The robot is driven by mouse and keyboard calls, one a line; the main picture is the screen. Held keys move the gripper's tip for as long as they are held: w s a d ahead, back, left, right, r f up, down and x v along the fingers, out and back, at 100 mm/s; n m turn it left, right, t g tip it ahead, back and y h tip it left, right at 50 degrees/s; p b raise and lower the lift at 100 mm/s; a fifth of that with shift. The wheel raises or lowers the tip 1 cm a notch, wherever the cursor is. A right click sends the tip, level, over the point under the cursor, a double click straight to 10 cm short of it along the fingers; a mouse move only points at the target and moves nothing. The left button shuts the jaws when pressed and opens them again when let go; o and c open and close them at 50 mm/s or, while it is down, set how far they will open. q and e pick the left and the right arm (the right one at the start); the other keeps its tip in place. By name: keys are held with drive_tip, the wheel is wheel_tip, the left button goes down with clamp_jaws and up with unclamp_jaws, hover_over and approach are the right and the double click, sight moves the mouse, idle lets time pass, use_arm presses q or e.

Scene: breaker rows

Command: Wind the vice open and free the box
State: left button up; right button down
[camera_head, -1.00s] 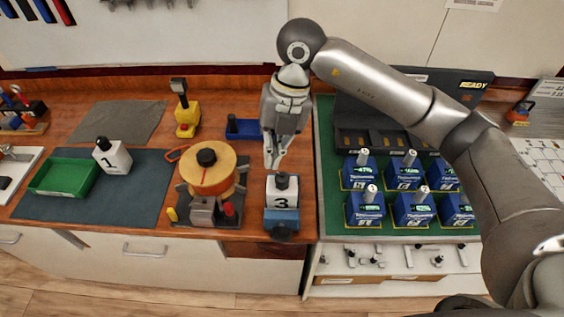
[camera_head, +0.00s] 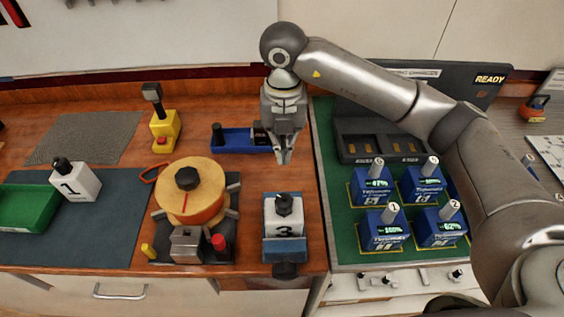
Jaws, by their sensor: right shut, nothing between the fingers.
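A white box marked 3 (camera_head: 285,222) with a black knob on top stands upright near the front edge of the wooden bench. A blue vice (camera_head: 285,250) sits at it, with a dark part at its front, by the bench edge. How tightly its jaws touch the box cannot be told. My right gripper (camera_head: 283,159) points down behind and above the box, apart from it. It is shut and empty. My left gripper is out of view.
A round orange-topped fixture (camera_head: 192,201) stands left of the vice. A blue holder (camera_head: 228,142) lies behind, partly hidden by my right gripper. Blue devices (camera_head: 381,231) stand on the green mat to the right. A white box marked 1 (camera_head: 77,183) stands left.

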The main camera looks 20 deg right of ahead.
drive_tip(key=f+p, duration=0.1)
drive_tip(key=f, duration=0.1)
drive_tip(key=f+p, duration=0.1)
drive_tip(key=f, duration=0.2)
drive_tip(key=f+p, duration=0.1)
drive_tip(key=f, duration=0.2)
drive_tip(key=shift+s+f, duration=0.2)
drive_tip(key=shift+s, duration=0.1)
drive_tip(key=s+p, duration=0.2)
drive_tip(key=s, duration=0.1)
drive_tip(key=shift+a+r, duration=0.1)
drive_tip(key=shift+a, duration=0.3)
drive_tip(key=shift+s+a, duration=0.1)
drive_tip(key=shift+s, duration=0.3)
drive_tip(key=shift+w, duration=0.1)
